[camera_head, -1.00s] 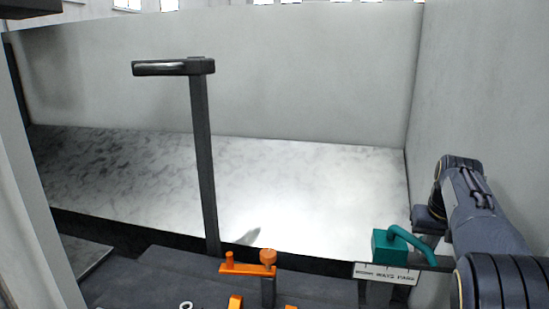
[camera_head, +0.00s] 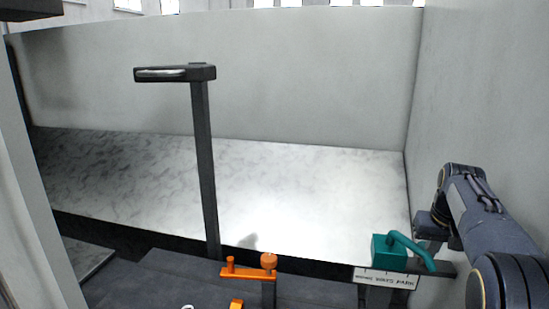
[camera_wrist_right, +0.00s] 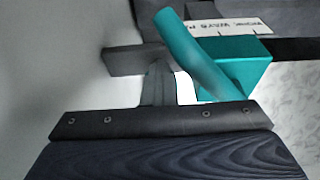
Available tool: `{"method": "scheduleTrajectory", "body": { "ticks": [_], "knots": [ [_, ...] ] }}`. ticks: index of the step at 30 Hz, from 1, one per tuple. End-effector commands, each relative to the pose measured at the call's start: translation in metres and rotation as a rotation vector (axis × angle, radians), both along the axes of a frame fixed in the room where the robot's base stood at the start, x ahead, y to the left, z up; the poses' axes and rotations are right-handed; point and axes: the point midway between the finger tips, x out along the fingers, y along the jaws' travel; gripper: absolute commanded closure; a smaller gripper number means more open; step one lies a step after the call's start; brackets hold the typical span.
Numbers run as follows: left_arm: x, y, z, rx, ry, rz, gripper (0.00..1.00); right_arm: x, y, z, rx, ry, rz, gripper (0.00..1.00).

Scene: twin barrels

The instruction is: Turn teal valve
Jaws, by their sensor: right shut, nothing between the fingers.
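The teal valve is a box (camera_head: 388,251) with a thick bent handle (camera_head: 412,250) that slants down to the right. In the right wrist view the handle (camera_wrist_right: 192,52) crosses in front of the box (camera_wrist_right: 240,66). My right gripper (camera_head: 430,238) is beside the valve, just behind and to the right of the handle in the head view. In the wrist view its fingers (camera_wrist_right: 158,84) are together and empty, left of the handle. Whether they touch the handle I cannot tell. My left gripper is not in view.
A white label plate (camera_head: 385,277) sits below the valve. An orange valve (camera_head: 247,270) stands left of it. A tall dark post (camera_head: 204,160) with a top bar rises farther left.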

Motion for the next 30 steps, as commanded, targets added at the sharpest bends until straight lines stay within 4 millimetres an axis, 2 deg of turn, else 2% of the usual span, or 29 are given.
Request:
{"method": "scheduleTrajectory", "body": {
  "ticks": [9, 23, 26, 30],
  "knots": [
    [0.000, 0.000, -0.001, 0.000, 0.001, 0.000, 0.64, -0.001, -0.010, 0.001, -0.003, -0.005, -0.002, 1.00],
    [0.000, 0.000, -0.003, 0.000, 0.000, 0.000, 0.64, -0.008, -0.010, 0.000, -0.001, -0.005, -0.001, 1.00],
    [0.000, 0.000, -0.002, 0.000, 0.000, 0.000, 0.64, -0.009, -0.010, 0.005, -0.001, -0.004, 0.000, 1.00],
    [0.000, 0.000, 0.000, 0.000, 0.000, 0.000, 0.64, -0.008, -0.010, 0.021, -0.001, -0.005, 0.000, 1.00]
  ]
}}
